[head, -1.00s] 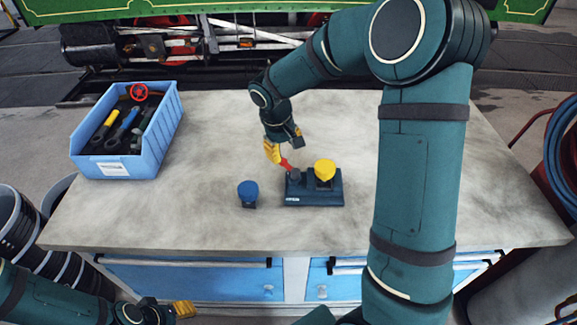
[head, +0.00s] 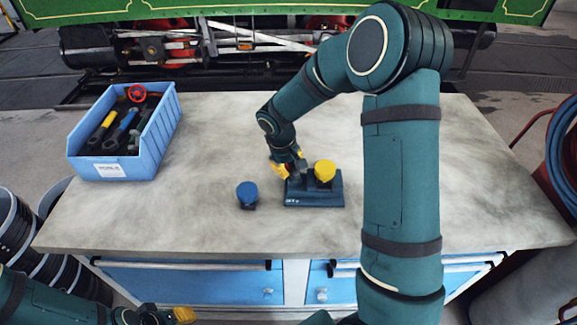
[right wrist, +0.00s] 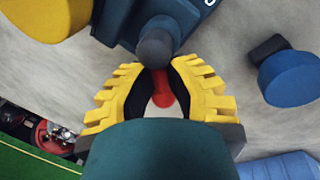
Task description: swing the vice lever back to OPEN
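The small dark blue vice (head: 314,200) sits near the front middle of the workbench, with a yellow round cap (head: 325,171) on it. Its red lever (right wrist: 161,92) shows in the right wrist view, reaching from a dark round pivot (right wrist: 157,45) into the space between my right fingers. My right gripper (head: 288,166) is at the vice's left back side and hides the lever in the head view. In the right wrist view its yellow fingers (right wrist: 160,76) stand apart on both sides of the lever. My left gripper (head: 184,314) is low at the bottom left, away from the vice.
A blue round-capped piece (head: 247,194) stands just left of the vice. A blue bin (head: 122,165) of tools is at the bench's back left. My right arm spans the right side.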

